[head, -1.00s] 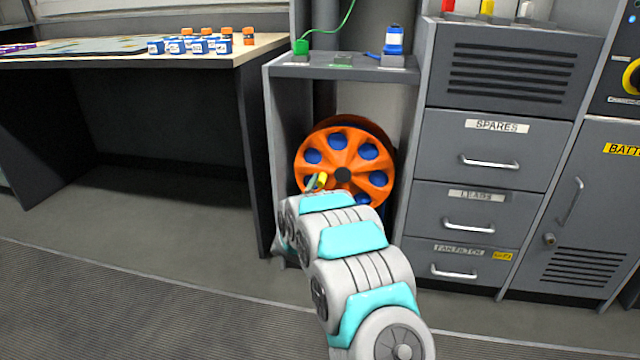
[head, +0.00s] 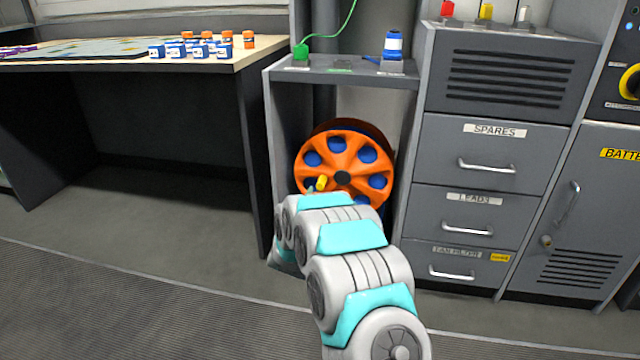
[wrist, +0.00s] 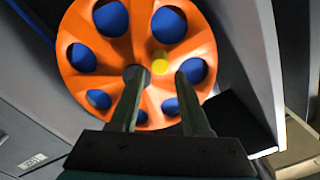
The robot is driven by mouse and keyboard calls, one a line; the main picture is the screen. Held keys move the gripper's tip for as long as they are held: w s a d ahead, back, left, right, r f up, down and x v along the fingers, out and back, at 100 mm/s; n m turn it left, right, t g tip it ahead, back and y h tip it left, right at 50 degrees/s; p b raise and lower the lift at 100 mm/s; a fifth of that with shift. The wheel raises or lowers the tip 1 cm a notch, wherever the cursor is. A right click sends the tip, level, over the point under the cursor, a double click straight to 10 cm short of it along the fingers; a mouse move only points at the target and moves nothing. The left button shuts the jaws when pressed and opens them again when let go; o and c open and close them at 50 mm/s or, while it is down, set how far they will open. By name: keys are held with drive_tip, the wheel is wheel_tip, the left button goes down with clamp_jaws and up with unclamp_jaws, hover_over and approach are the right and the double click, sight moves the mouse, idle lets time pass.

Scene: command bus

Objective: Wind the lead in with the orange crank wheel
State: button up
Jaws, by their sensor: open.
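The orange crank wheel (head: 350,148) stands upright under the small grey shelf, with a dark hub and several round holes showing blue behind. Its yellow handle (head: 321,183) is at the lower left of the hub in the head view. In the wrist view the orange wheel (wrist: 89,27) fills the upper middle, and the yellow handle (wrist: 160,67) shows end-on between the finger lines, just beyond the tips. My gripper (wrist: 157,78) is open, its two fingers pointing at the wheel; I cannot tell whether either touches the handle. In the head view my arm hides most of the gripper.
The shelf (head: 330,72) above the wheel carries a green plug (head: 301,51) with a green lead and a blue-and-white plug (head: 393,45). A drawer cabinet (head: 489,143) stands close on the right. A desk (head: 110,64) is at the left, with open floor before it.

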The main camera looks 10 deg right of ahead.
sight(321, 184)
drive_tip(key=shift+w+d+n+p, duration=0.25)
drive_tip(key=shift+w+d+n, duration=0.15)
drive_tip(key=shift+w+n, duration=0.9)
drive_tip(key=shift+w+d+n+p, duration=0.2)
drive_tip(key=shift+w+d+n, duration=0.25)
drive_tip(key=shift+w+n, duration=0.8)
drive_tip(key=shift+w+d+n+p, duration=0.25)
drive_tip(key=shift+w+d+n, duration=0.15)
drive_tip(key=shift+w+n, duration=0.85)
drive_tip(key=shift+s, duration=0.2)
clamp_jaws()
